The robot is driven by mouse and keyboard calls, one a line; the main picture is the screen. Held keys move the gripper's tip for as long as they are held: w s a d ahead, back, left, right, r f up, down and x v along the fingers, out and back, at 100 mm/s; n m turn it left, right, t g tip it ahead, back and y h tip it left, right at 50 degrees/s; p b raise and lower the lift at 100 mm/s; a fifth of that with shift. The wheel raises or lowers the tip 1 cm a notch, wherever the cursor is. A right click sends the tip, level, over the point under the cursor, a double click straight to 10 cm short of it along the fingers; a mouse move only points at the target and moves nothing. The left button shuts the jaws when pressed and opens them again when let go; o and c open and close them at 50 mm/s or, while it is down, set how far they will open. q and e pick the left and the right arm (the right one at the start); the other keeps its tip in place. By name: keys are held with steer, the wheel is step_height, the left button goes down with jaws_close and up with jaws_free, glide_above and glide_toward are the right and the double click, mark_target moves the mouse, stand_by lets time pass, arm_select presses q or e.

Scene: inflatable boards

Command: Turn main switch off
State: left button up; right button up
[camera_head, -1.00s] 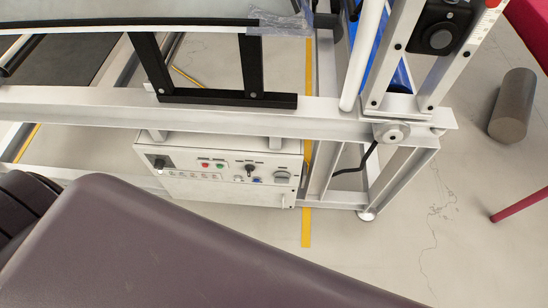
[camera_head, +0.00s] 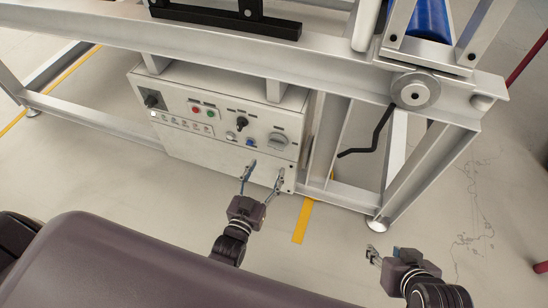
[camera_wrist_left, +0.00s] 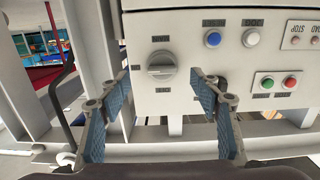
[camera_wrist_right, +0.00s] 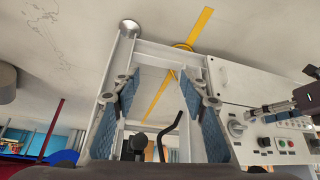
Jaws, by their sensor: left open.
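The white control box (camera_head: 215,125) hangs under the frame's beam. A grey rotary knob (camera_head: 278,141), likely the main switch, is at its right end. In the left wrist view the same knob (camera_wrist_left: 155,68) appears between the two blue-padded fingertips, with no contact visible. My left gripper (camera_head: 262,170) is open in front of the box, just below the knob in the head view. My right gripper (camera_head: 384,254) is open and empty, low and right of the box. The right wrist view also shows the knob (camera_wrist_right: 237,128), near my left gripper.
A black knob (camera_head: 241,123) and red (camera_head: 196,110) and green buttons (camera_head: 211,114) are also on the panel. The frame leg (camera_head: 400,185) and a bent black crank (camera_head: 376,138) stand right of the box. Floor at the right is free.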

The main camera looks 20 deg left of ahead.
mark_target(275, 147)
arm_select(q)
steer(key=shift+t, duration=0.3)
steer(key=w, duration=0.2)
steer(key=w+r+b, duration=0.1)
steer(key=w, duration=0.2)
steer(key=w+b, duration=0.1)
steer(key=w, duration=0.1)
steer(key=shift+w+r, duration=0.15)
steer(key=shift+w, duration=0.5)
arm_select(e)
steer(key=w+a+r+t+y, duration=0.1)
steer(key=w+a+r+t, duration=0.2)
steer(key=w+r+t, duration=0.2)
steer(key=shift+w+r+t, duration=0.3)
steer(key=shift+w+r, duration=1.35)
steer(key=shift+r, duration=0.15)
